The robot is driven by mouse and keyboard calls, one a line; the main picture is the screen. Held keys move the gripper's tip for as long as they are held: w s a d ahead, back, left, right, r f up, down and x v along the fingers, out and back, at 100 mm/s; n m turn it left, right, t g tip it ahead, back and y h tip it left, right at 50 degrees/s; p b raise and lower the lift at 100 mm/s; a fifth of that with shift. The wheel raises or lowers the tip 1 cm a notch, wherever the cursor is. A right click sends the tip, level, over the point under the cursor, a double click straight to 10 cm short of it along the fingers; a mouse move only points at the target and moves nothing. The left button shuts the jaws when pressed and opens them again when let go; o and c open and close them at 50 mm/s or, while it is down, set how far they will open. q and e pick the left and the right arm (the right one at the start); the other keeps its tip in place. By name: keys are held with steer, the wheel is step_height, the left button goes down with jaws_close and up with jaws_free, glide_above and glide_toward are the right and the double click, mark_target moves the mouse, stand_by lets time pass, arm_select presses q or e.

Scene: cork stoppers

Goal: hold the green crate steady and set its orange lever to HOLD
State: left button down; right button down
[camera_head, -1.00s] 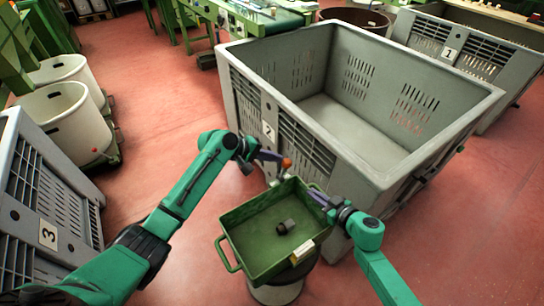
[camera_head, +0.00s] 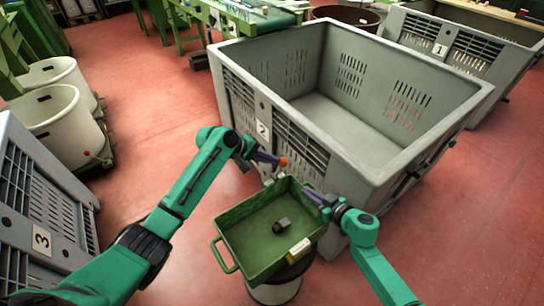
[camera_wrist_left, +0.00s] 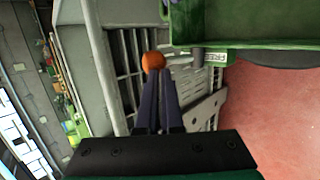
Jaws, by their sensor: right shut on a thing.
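The green crate (camera_head: 240,222) sits on a round pale stand, with a small dark block (camera_head: 281,226) inside. Its orange lever knob (camera_head: 283,161) is beyond the crate's far edge. My left gripper (camera_head: 275,158) has its purple fingers together, tips at the knob. In the left wrist view the orange knob (camera_wrist_left: 153,61) shows at the fingertips (camera_wrist_left: 158,78); whether they touch it is unclear. My right gripper (camera_head: 315,194) is shut on the green crate's right rim. No HOLD marking is legible.
A large grey bin marked 2 (camera_head: 310,150) stands close behind the crate. Another grey bin marked 3 (camera_head: 45,200) is at the left, and white tubs (camera_head: 60,130) stand behind it. Red floor (camera_head: 150,110) is clear between them.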

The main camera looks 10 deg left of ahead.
steer(key=shift+w, duration=0.1)
arm_select(q)
steer(key=w+a+v, duration=0.1)
steer(key=w+v, duration=0.1)
steer(key=v, duration=1)
steer(key=shift+w+a+r, duration=0.2)
steer(key=shift+a+r, duration=0.05)
steer(key=shift+r, duration=0.2)
arm_select(e)
steer(key=c, duration=0.9)
jaws_free()
steer(key=shift+d, duration=0.1)
steer(key=shift+c, duration=0.2)
